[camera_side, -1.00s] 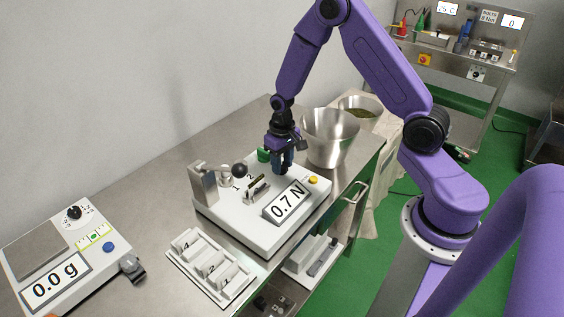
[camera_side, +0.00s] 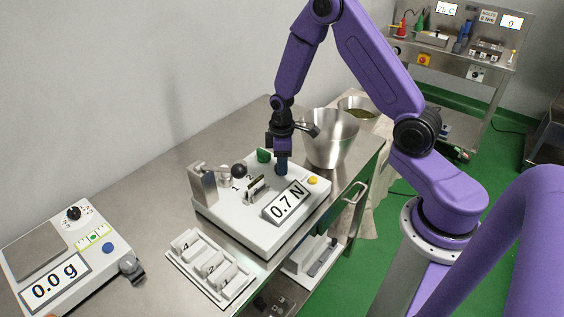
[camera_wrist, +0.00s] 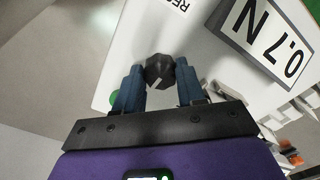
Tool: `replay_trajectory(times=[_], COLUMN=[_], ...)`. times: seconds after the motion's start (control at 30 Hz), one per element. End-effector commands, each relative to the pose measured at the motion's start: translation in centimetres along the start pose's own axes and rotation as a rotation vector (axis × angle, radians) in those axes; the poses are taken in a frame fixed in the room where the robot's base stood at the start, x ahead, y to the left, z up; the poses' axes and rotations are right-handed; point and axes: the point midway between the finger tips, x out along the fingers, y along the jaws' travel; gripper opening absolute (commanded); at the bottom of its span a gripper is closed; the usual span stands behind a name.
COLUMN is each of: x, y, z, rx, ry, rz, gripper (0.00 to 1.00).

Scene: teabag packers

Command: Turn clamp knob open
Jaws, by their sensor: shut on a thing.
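The clamp knob (camera_wrist: 160,72) is a dark, faceted knob with a light line on its top, seen in the wrist view. It stands on the white tester (camera_side: 240,222) whose display reads 0.7 N. My gripper (camera_wrist: 159,82) is shut on the knob, with one blue finger on each side of it. In the side view my gripper (camera_side: 282,168) points down at the back right of the tester. The fingers hide the knob there.
A green button (camera_side: 264,155) and a yellow button (camera_side: 313,181) are close to my gripper. A lever with a black ball (camera_side: 240,171) stands on the tester's left. A metal bucket (camera_side: 330,140) stands just behind on the right. A white tray (camera_side: 208,291) and a scale (camera_side: 88,262) are at the front left.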

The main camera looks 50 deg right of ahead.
Motion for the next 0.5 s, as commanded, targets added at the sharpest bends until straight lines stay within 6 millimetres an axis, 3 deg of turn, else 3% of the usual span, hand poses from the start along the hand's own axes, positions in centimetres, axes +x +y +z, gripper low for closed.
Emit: replay_trajectory(times=[0.5], x=[-0.04], y=[0.03], z=[-0.09], rx=[-0.099], ry=[0.002], rz=[0.002], gripper=[0.09])
